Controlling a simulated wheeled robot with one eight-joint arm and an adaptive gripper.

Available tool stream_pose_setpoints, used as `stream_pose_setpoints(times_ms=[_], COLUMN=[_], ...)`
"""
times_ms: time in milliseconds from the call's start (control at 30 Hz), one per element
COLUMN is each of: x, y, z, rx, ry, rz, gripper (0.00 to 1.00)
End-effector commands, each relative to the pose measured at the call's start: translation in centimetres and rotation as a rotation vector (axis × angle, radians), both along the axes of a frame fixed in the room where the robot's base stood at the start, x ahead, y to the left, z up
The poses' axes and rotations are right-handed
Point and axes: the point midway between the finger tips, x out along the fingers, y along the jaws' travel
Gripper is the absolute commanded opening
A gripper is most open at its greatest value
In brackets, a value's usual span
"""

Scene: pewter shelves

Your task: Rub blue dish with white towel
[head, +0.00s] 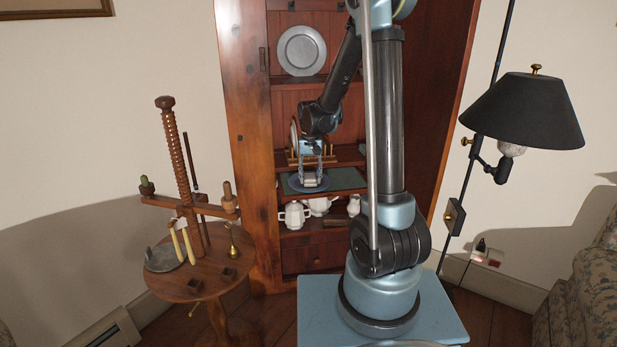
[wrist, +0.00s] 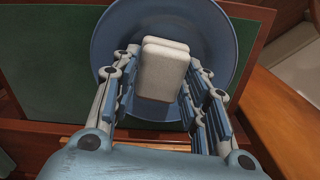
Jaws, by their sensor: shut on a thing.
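The blue dish (wrist: 218,42) lies on a dark green mat, and it also shows on a cabinet shelf in the head view (head: 294,185). My gripper (wrist: 160,82) is shut on the white towel (wrist: 162,70), a folded block with rounded corners. The towel is over the inside of the dish and covers its middle. I cannot tell for certain whether it touches the dish. In the head view my gripper (head: 310,172) points down over the dish, with the towel (head: 309,181) at its tips.
The green mat (wrist: 48,65) surrounds the dish. A wooden edge (wrist: 275,115) is close at right. White teapots (head: 294,215) stand on the shelf below, and a pewter plate (head: 302,51) stands above. A round table (head: 225,285) is at left, a black lamp (head: 525,112) at right.

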Motion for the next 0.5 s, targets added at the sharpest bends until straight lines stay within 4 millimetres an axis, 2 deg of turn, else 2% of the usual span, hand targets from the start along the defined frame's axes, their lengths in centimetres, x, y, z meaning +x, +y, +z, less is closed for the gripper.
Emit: stream_pose_setpoints(times_ms=[500], x=[0.0], y=[0.9], z=[0.1], rx=[-0.001], ry=[0.000], rz=[0.000], gripper=[0.22])
